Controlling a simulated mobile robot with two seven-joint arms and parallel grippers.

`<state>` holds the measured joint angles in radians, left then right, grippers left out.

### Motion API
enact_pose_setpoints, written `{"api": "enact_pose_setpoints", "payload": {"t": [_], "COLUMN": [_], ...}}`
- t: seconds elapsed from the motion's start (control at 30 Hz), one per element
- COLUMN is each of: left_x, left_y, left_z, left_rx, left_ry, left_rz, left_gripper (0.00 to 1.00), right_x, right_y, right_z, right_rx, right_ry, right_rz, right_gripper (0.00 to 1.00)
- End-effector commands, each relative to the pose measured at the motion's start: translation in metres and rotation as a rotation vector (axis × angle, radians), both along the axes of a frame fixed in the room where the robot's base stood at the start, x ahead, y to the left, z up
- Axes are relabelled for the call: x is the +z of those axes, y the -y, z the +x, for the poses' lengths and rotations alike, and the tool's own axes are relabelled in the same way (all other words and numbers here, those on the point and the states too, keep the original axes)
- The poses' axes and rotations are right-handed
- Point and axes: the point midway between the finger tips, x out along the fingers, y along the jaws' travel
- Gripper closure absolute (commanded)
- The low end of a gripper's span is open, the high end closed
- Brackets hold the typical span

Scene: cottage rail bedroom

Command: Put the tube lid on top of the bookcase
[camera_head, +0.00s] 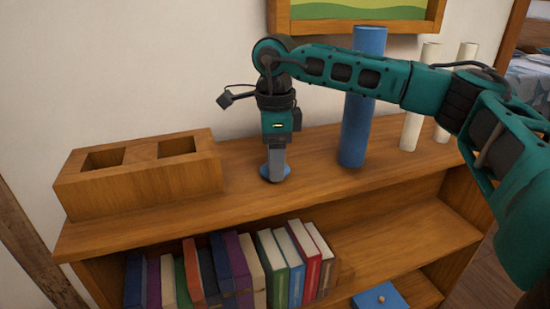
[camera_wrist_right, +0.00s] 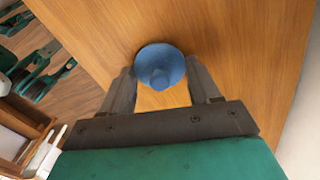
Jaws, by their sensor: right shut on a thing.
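The blue round tube lid (camera_head: 286,172) is at the top board of the wooden bookcase (camera_head: 325,186), between the wooden block and the blue tube. My right gripper (camera_head: 275,165) points straight down and is shut on the lid. In the right wrist view the lid (camera_wrist_right: 160,57) shows its small knob between the two fingers, over bare wood. The lid is on the board or just above it; I cannot tell which. The tall blue tube (camera_head: 364,105) stands upright on the bookcase, right of the gripper. My left gripper is not in view.
A wooden block with two square openings (camera_head: 140,190) stands at the left end of the top. Two cream cylinders (camera_head: 413,110) stand at the right. Several books (camera_head: 290,265) and a blue box (camera_head: 378,297) are on shelves below. A framed picture (camera_head: 350,25) hangs behind.

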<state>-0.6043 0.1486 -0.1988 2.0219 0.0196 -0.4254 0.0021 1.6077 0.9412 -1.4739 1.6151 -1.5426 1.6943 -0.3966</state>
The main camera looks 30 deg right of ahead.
Motion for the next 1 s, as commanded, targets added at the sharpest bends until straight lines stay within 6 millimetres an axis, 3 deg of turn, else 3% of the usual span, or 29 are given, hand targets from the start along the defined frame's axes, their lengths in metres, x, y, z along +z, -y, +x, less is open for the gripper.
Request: {"api": "enact_pose_setpoints", "payload": {"t": [0.27,0.3,0.53,0.87,1.0], "left_x": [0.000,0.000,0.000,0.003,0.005], "left_y": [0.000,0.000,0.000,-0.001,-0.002], "left_z": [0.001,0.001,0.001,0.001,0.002], "left_rx": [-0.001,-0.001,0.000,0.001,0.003], "left_ry": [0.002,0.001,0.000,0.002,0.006], "left_rz": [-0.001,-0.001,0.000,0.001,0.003], "left_gripper": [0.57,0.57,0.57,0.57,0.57], "right_x": [-0.003,-0.002,-0.002,0.004,0.023], "right_y": [0.000,0.000,0.000,0.000,-0.001], "right_z": [0.000,0.000,0.000,0.000,0.001], "right_rx": [0.000,0.000,0.000,0.000,0.001], "right_ry": [-0.001,-0.001,-0.001,0.001,0.002], "right_rz": [0.000,0.000,0.000,0.000,0.001], "right_gripper": [0.67,0.37,0.15,0.13,0.13]}}
